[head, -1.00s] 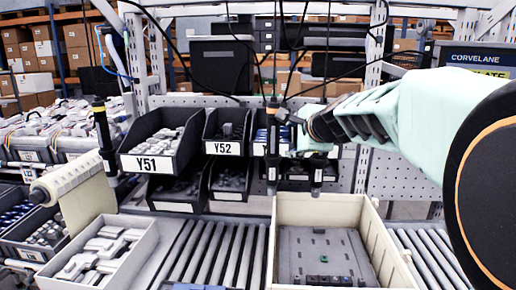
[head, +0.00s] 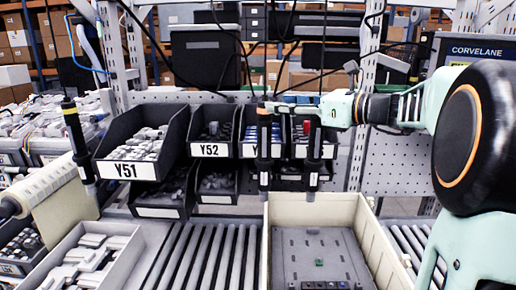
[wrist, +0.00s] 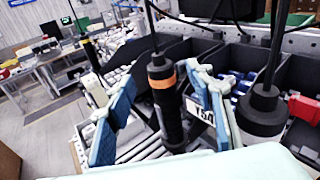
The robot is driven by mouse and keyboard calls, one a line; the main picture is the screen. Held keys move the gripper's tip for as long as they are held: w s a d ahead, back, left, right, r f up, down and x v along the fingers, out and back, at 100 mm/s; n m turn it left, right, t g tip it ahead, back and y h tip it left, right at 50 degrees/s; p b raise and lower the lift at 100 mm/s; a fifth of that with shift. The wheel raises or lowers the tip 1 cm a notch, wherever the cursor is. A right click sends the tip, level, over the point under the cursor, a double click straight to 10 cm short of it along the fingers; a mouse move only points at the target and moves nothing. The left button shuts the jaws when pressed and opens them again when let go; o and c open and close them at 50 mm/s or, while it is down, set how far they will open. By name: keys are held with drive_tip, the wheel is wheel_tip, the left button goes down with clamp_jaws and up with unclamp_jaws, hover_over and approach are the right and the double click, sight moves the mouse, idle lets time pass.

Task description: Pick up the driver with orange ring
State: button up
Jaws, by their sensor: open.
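The driver with an orange ring (wrist: 163,78) hangs upright from a cable in the wrist view, with a dark body below the ring. It also shows in the head view (head: 264,150), in front of the bins. My gripper (wrist: 148,86) is open, with one blue-padded finger on each side of this driver and visible gaps. In the head view my gripper (head: 285,107) reaches in from the right at the height of the driver's upper part. A second hanging driver (head: 313,155) is close by on the right; it also shows in the wrist view (wrist: 262,108), outside my fingers.
Another hanging driver with a yellow ring (head: 74,135) is at far left. Labelled black bins (head: 150,168) stand close behind the drivers. A beige crate (head: 372,235) sits on the rollers below. Cables hang down from above.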

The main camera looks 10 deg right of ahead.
wheel_tip(320, 180, up, 2)
drive_tip(key=d+y, duration=0.1)
approach(271, 121)
drive_tip(key=shift+m, duration=0.3)
drive_tip(key=x, duration=0.4)
drive_tip(key=shift+w+a+f, duration=0.15)
drive_tip(key=shift+w+a, duration=0.15)
drive_tip(key=x, duration=0.7)
drive_tip(key=shift+w+a+p, duration=0.15)
drive_tip(key=shift+p, duration=0.15)
clamp_jaws()
drive_tip(key=shift+r, duration=0.2)
